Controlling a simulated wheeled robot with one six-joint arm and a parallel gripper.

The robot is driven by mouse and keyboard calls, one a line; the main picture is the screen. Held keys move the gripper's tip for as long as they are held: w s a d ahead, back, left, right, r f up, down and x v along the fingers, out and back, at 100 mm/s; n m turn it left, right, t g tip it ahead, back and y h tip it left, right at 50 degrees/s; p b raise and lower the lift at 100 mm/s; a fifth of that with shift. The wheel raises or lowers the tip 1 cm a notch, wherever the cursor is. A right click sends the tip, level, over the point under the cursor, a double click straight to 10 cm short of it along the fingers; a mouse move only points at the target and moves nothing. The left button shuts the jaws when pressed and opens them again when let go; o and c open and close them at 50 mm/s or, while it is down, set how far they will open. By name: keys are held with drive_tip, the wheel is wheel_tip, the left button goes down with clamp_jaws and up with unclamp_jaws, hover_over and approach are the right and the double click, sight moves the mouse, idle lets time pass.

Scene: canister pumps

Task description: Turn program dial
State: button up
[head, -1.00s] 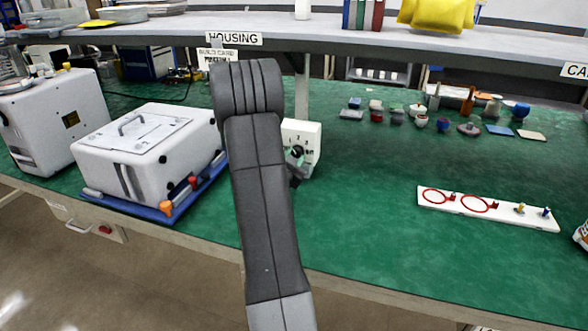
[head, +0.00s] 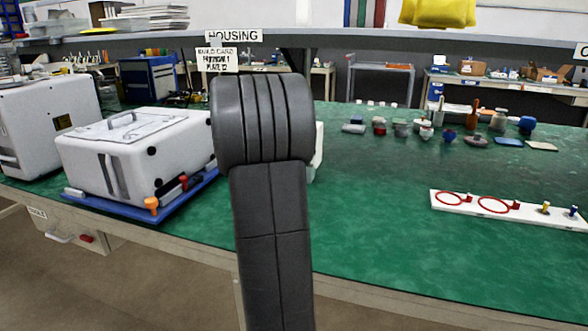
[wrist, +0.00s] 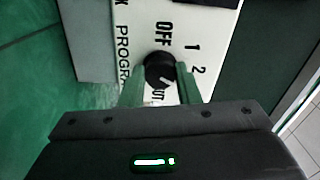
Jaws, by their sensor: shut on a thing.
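The program dial (wrist: 159,68) is a round black knob with a pale mark, on a white panel (wrist: 125,15). Printed around it are OFF, 1 and 2, and the word PROGRAM, partly hidden. In the wrist view my gripper (wrist: 161,82) has its two green-looking fingers on either side of the dial, shut on it. The pale mark is toward the gripper side of the knob; the lettering there is partly covered. In the head view my arm hides the dial, and only a sliver of the white box (head: 319,146) shows.
A white case (head: 130,150) stands on a blue tray (head: 190,192) to the left. A white strip with red rings and pegs (head: 530,213) lies to the right. Several small items stand at the back right. The green bench (head: 370,215) between is clear.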

drive_tip(key=m+b, duration=0.9)
drive_tip(key=m, duration=0.3)
drive_tip(key=shift+m+b, duration=0.4)
idle(0.3)
drive_tip(key=o, duration=1)
drive_tip(key=shift+d, duration=0.1)
drive_tip(key=shift+c, duration=0.2)
drive_tip(key=shift+r, duration=0.1)
drive_tip(key=p+v, duration=0.1)
drive_tip(key=v, duration=1.3)
drive_tip(key=shift+p, duration=0.4)
